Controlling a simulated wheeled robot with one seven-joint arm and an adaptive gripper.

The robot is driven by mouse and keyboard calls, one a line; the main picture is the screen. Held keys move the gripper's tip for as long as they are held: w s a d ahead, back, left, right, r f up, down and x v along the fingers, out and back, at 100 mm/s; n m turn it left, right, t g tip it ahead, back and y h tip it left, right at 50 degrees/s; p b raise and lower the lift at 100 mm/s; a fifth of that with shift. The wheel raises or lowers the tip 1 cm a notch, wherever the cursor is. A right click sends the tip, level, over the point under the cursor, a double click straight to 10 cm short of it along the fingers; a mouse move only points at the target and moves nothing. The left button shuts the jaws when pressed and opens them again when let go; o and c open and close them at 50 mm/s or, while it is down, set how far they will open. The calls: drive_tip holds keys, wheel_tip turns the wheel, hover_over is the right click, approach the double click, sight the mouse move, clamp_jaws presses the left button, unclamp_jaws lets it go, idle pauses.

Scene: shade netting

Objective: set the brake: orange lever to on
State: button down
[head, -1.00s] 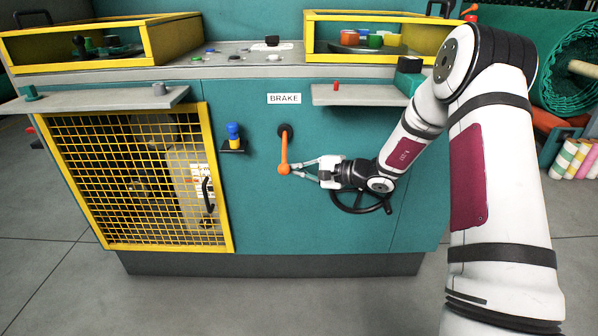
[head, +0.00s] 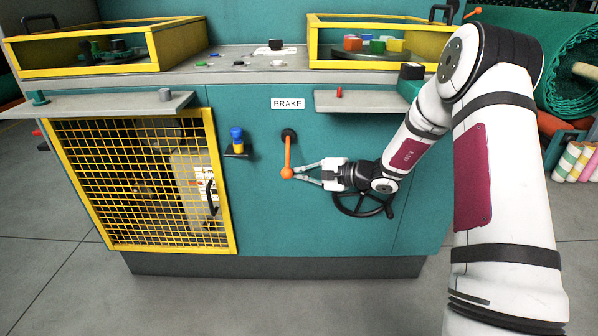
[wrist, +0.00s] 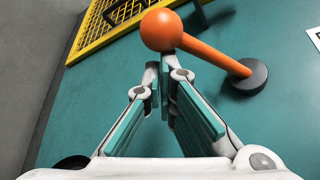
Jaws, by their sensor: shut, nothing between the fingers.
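The orange brake lever (head: 288,156) hangs almost straight down from its dark round pivot on the teal panel, under the white BRAKE label (head: 288,104). Its ball knob is at the lower end. My gripper (head: 296,171) comes from the right, with its fingertips at the knob. In the wrist view the orange lever (wrist: 210,56) runs from the knob to the dark pivot at right. My gripper (wrist: 164,68) has its fingertips close together just below the knob, with nothing between them. Whether they touch the knob is hard to tell. No on mark is readable.
A black handwheel (head: 364,204) sits behind and below my wrist. A grey shelf (head: 352,103) juts out above. A small bracket with a blue and yellow piece (head: 237,140) is left of the lever, beside the yellow mesh door (head: 222,180). The panel below the lever is clear.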

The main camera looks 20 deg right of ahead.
wheel_tip(320, 180, up, 9)
drive_tip(key=s+a+m+g+p, duration=0.1)
drive_tip(key=s+m+g+p, duration=0.1)
drive_tip(key=p, duration=0.9)
drive_tip(key=shift+s+m+g, duration=0.15)
drive_tip(key=shift+m+g, duration=0.35)
drive_tip(key=shift+m, duration=0.2)
drive_tip(key=v, duration=1.2)
drive_tip(key=shift+d, duration=0.1)
